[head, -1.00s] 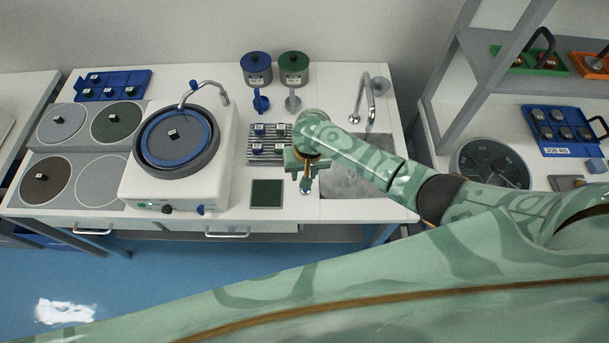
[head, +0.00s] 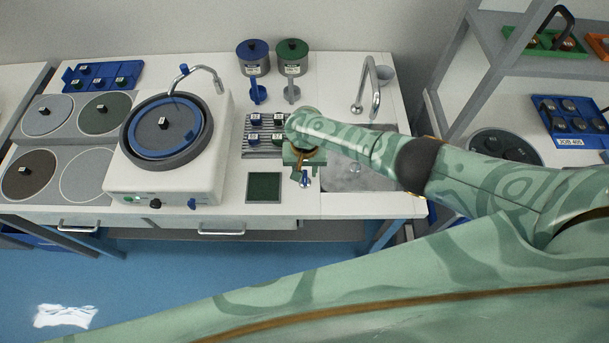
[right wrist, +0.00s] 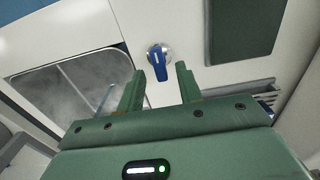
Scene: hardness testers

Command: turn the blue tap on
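The blue tap (right wrist: 158,66) shows in the right wrist view as a blue lever on a round silver base on the white bench top, beside the sink (right wrist: 75,85). My right gripper (right wrist: 160,78) is open, and the lever appears between its two green fingertips; I see no clear contact. In the head view, my right gripper (head: 304,168) points down over the bench at the sink's left edge, and part of the blue tap (head: 306,183) shows just below it. The gripper partly hides the tap there. My left gripper is not in view.
A dark green pad (head: 264,187) lies left of the tap. A grey rack (head: 262,145) with small samples stands behind it. A curved silver faucet (head: 371,85) rises behind the sink. A polishing machine (head: 165,180) with its own blue knob stands farther left.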

